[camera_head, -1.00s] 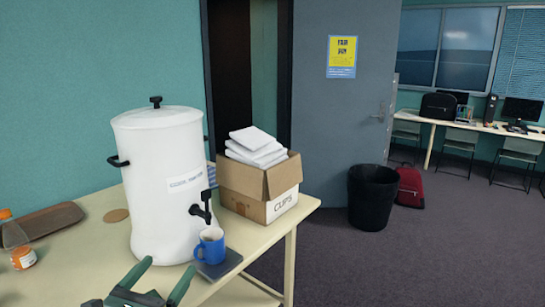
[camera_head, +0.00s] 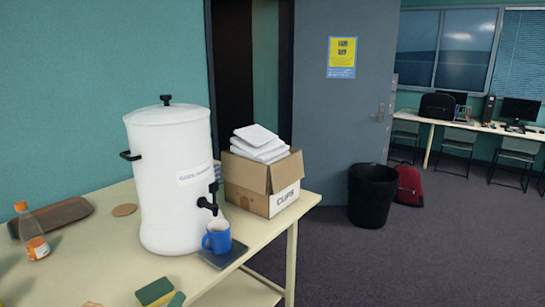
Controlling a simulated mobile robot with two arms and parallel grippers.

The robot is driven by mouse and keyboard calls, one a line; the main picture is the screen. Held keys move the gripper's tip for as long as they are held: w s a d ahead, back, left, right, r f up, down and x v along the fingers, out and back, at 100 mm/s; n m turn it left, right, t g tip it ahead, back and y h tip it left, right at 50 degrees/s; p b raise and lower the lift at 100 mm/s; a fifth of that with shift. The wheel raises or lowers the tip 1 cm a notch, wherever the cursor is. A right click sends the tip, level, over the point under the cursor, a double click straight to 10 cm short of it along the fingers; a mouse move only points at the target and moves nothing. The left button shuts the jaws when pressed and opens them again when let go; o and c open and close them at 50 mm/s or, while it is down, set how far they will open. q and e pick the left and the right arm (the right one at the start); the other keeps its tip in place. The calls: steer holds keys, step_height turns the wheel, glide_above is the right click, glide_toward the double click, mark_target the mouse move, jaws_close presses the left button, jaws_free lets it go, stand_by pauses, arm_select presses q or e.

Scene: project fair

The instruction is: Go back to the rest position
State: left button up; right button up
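Neither gripper shows clearly in the head view. A small green shape (camera_head: 177,299) is cut off at the bottom edge, and I cannot tell what it is. A white drinks urn (camera_head: 170,160) stands upright on the cream table (camera_head: 110,255). A blue mug (camera_head: 217,237) stands below its black tap, on a dark flat mat (camera_head: 225,256).
A cardboard box (camera_head: 258,185) with white packs stands right of the urn. A bottle (camera_head: 36,235), a brown tray (camera_head: 58,213), a round coaster (camera_head: 124,210) and a green-yellow sponge (camera_head: 155,291) are on the table. A black bin (camera_head: 372,196) and red bag (camera_head: 409,185) stand on the floor.

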arm_select(q)
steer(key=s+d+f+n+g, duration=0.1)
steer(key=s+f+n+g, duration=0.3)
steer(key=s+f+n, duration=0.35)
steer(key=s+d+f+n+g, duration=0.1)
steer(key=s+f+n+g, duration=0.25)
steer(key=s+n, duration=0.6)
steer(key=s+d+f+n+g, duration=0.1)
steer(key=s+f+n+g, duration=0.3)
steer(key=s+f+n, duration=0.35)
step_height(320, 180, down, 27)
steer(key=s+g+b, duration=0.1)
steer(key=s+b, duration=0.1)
steer(key=b, duration=0.2)
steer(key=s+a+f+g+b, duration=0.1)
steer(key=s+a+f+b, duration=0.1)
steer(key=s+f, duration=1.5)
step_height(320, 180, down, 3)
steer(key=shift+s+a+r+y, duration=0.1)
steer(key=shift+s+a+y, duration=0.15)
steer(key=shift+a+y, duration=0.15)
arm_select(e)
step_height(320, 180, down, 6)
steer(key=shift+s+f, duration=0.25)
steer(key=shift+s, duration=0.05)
